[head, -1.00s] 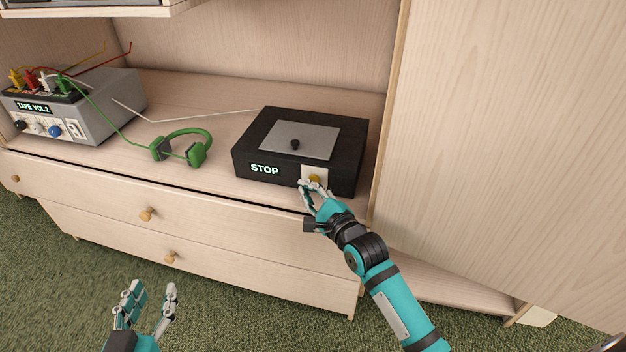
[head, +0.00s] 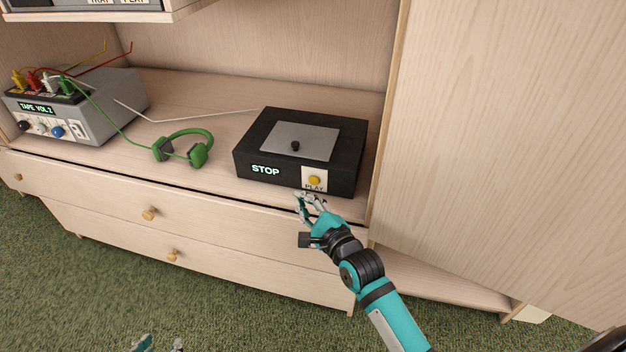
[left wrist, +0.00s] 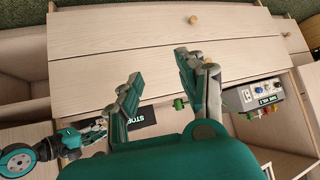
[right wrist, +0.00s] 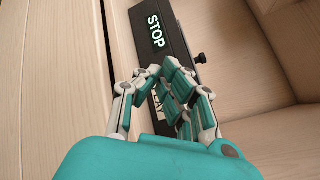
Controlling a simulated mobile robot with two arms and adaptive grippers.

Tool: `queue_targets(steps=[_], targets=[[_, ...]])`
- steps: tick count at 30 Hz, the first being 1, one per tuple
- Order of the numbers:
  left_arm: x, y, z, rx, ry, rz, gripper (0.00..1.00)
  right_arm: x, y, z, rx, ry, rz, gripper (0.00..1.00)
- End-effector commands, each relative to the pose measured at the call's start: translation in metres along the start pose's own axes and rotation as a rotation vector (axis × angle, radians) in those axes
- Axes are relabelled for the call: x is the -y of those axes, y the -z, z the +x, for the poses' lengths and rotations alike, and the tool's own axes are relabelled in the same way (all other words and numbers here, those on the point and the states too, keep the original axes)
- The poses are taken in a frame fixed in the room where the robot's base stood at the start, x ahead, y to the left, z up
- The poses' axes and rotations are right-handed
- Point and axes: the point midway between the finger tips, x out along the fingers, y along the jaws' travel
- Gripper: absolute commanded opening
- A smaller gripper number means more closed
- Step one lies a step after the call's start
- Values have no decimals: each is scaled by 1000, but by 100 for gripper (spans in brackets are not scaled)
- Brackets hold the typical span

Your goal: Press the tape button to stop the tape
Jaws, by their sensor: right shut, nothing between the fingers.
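The black tape player (head: 345,150) stands on the wooden shelf, with a grey lid plate on top and a lit display reading STOP. Its yellow button (head: 315,180) sits on a white plate marked PLAY at the front right. My right gripper (head: 309,197) is shut and empty, just in front of and below the button, apart from it in the head view. In the right wrist view, the fingers (right wrist: 150,80) cover most of the button plate. My left gripper (left wrist: 165,75) is open and empty; only its fingertips show at the bottom of the head view.
A grey mixer box (head: 100,110) reading TAPE VOL 2, with coloured plugs and knobs, stands at the left. Green headphones (head: 183,147) lie between it and the player. Drawers with wooden knobs are below; a tall wooden panel (head: 500,130) rises at the right.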

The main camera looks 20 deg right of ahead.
Motion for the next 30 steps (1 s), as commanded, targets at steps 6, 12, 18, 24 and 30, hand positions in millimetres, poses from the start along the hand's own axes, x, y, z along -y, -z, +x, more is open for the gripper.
queue_targets(steps=[6,12,18,24,30], targets=[[3,-20,-7,108,6,-2,40,-4,-5,-6,1,0,1,0],[5,-39,-14,204,11,-4,40,-7,-9,-11,0,0,1,0],[6,-50,-18,260,14,-5,40,-9,-10,-14,0,0,0,0],[6,-51,-18,264,14,-6,40,-10,-10,-14,0,1,0,0],[6,-51,-18,263,14,-6,40,-9,-10,-13,0,1,0,0]])
